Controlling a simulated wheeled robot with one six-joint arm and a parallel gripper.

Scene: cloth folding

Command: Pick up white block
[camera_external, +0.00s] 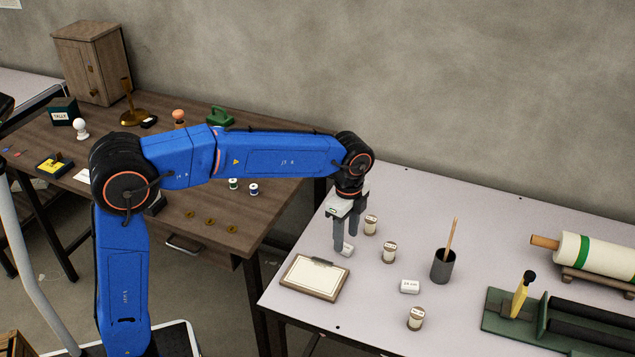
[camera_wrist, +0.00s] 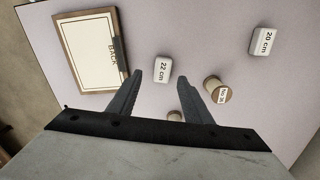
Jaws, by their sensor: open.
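A white block (camera_wrist: 163,69) marked "22 cm" shows in the wrist view between my fingertips, with a gap on each side. In the external view this white block (camera_external: 347,250) lies on the pale table, just beside my fingertips and partly hidden by a finger. My gripper (camera_external: 345,241) points down over the table, open and empty. In the wrist view its two dark fingers (camera_wrist: 160,76) are apart. A second white block (camera_external: 410,287) lies farther right; it reads "20 cm" in the wrist view (camera_wrist: 265,40).
A clipboard (camera_external: 314,292) marked "BACK" lies left of the nearer block. Several labelled spools (camera_external: 389,252) stand around, one (camera_wrist: 217,90) close to my right finger. A dark cup (camera_external: 442,267) with a stick and a green fixture (camera_external: 500,323) stand farther right.

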